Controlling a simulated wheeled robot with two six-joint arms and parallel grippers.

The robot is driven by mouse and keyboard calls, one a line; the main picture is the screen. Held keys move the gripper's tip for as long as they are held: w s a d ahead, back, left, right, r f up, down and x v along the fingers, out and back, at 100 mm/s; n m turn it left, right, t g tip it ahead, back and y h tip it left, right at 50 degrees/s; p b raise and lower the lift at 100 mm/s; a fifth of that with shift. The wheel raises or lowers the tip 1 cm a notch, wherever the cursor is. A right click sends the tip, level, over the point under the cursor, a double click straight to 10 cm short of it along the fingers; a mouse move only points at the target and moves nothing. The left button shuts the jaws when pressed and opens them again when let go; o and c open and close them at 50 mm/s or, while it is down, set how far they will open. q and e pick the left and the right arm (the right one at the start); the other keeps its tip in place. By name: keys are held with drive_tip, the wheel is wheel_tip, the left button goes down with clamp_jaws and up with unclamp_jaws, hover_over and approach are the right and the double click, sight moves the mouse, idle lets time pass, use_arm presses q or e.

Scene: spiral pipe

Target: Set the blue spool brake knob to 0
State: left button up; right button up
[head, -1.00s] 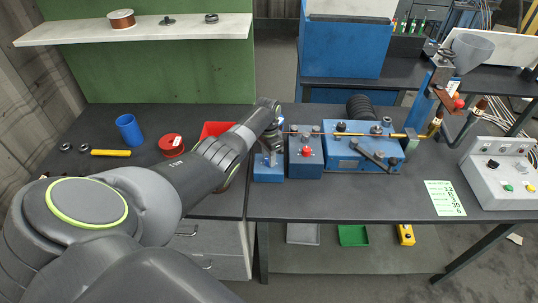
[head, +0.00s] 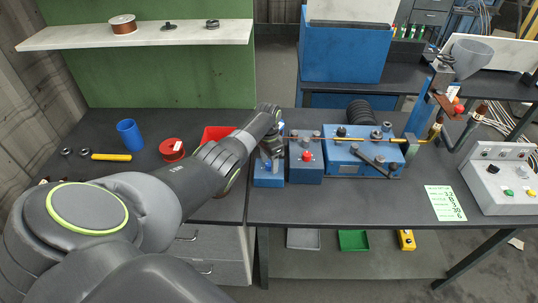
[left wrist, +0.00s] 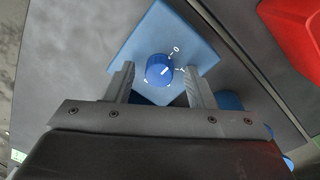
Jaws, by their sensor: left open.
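The blue spool brake knob (left wrist: 159,69) sits on a light blue block face in the left wrist view. A white pointer line on it points up and right, roughly toward the printed 0 mark. Other white marks surround it, too small to read. My left gripper (left wrist: 160,75) is open, with one finger on each side of the knob; I cannot tell whether they touch it. In the head view my left gripper (head: 271,157) is over the small blue brake block (head: 269,177) and hides the knob. My right gripper is not in view.
A blue box with a red knob (head: 307,157) stands just right of the brake block. A larger blue machine (head: 362,155) is beyond it. A red bin (head: 217,133) lies behind my left forearm. A control box (head: 500,180) stands at the right.

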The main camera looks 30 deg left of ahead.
sight(268, 162)
use_arm(q)
drive_tip(key=r, duration=0.5)
drive_tip(key=shift+w+a+r, duration=0.1)
drive_tip(key=shift+a+r, duration=0.1)
drive_tip(key=shift+r, duration=0.2)
wheel_tip(268, 162, up, 12)
drive_tip(key=b, duration=0.1)
drive_tip(key=shift+a+f, duration=0.2)
drive_tip(key=shift+a, duration=0.05)
drive_tip(key=shift+w+f, duration=0.1)
